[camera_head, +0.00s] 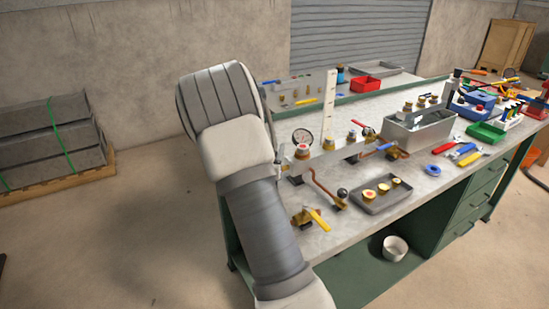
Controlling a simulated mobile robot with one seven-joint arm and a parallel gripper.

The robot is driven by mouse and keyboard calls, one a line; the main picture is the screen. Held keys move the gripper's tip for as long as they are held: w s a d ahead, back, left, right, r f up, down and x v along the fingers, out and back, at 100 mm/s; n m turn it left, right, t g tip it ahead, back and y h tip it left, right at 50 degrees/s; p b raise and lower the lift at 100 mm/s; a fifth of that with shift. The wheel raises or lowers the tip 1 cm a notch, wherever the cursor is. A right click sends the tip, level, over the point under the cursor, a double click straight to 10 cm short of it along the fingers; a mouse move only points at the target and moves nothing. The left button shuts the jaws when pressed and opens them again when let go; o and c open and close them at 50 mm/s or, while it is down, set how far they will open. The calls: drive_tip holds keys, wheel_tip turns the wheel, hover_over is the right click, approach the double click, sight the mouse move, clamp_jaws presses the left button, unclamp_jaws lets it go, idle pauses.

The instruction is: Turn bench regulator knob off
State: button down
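On the bench (345,232), a pressure gauge (302,136) with a white face stands just right of my arm. Below it is a brass fitting with a reddish-topped round knob (302,152), which looks like the regulator knob; its setting is too small to read. My arm rises across the middle left of the view and hides the bench's left end and anything right behind it. My gripper does not show, so its distance from the knob cannot be told.
A yellow-handled valve (317,219) and a copper pipe (327,194) lie in front of the gauge. A shallow grey tray (382,207) holds brass parts. A grey bin (420,135) and tools crowd the right. A white bucket (395,248) stands below.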

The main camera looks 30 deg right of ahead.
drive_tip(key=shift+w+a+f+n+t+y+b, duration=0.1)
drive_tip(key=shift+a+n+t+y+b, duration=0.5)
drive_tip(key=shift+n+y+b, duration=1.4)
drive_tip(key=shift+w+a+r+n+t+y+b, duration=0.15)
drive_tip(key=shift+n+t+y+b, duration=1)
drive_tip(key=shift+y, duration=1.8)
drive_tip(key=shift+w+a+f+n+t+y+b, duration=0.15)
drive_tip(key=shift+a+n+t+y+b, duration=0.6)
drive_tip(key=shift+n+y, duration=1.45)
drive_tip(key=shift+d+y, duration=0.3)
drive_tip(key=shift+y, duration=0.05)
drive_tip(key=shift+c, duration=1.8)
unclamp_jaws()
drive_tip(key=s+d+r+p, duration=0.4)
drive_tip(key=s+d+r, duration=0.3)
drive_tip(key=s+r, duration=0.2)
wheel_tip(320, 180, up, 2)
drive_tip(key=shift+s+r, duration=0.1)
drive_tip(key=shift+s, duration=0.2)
